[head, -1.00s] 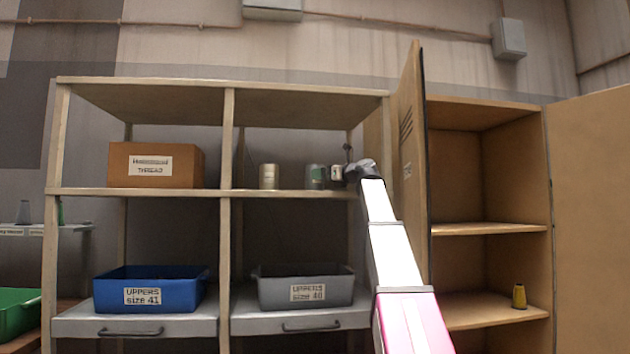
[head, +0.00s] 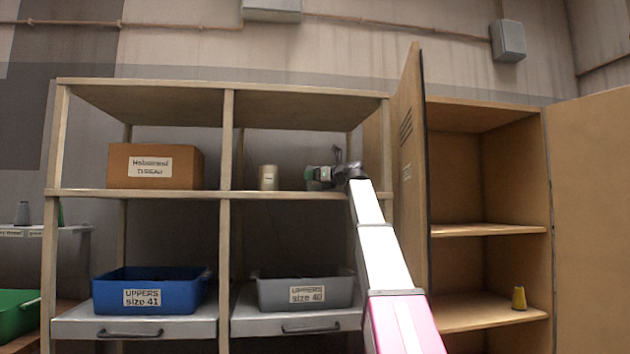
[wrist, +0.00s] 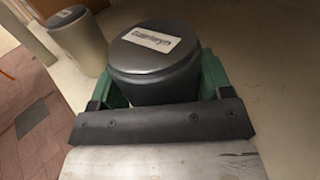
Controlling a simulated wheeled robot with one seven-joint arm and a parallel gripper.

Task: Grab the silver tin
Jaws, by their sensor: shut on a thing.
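A dark grey metallic tin (wrist: 155,82) with a white label on its lid stands upright on the upper right shelf. My gripper (wrist: 163,62) has its green fingers around it, one on each side, and is shut on it. In the head view my gripper (head: 320,175) reaches in from the right and mostly hides this tin. A paler, beige-silver tin (wrist: 80,45) stands upright to its left, apart from my gripper; it also shows in the head view (head: 268,178). The lid print is too blurred to read.
A cardboard box (head: 120,167) sits on the upper left shelf. Below are a blue bin (head: 180,297) and a grey bin (head: 270,294). The shelf's right post and an open cabinet door (head: 408,150) stand close to my arm. A yellow spool (head: 519,298) is in the cabinet.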

